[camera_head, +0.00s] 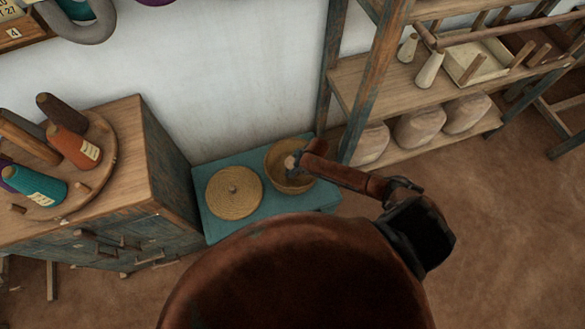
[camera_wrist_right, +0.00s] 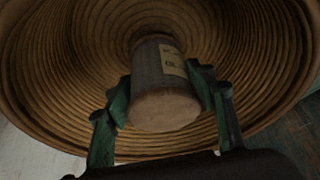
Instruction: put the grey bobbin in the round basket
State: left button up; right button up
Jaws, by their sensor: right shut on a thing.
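The round basket (camera_head: 277,163) is a coiled straw bowl, open at the top, on a low blue-green bench (camera_head: 212,220). Its round woven lid (camera_head: 234,192) lies flat beside it on the left. My right gripper (camera_head: 296,163) reaches in over the basket from the right. In the right wrist view my right gripper (camera_wrist_right: 165,100) is shut on the grey bobbin (camera_wrist_right: 152,66), with a green finger on each side. The bobbin has a pale label and a pale round end. It is inside the basket's coiled wall (camera_wrist_right: 75,85). I cannot tell whether it touches the bottom. My left gripper is not in view.
A wooden cabinet (camera_head: 160,165) stands left of the bench, with coloured cones on a round board (camera_head: 98,160). A shelf rack (camera_head: 355,85) on the right holds pale cones (camera_head: 430,69) and wrapped bundles (camera_head: 420,126). A white wall is behind.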

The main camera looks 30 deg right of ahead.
jog(key=shift+f, duration=0.55)
jog(key=shift+f, duration=0.15)
jog(key=o, duration=1.2)
jog(key=shift+d+r, duration=0.1)
jog(key=shift+r, duration=0.4)
jog(key=p+v, duration=0.3)
jog(key=v, duration=0.8)
jog(key=shift+s+r, duration=0.1)
jog(key=shift+r, duration=0.05)
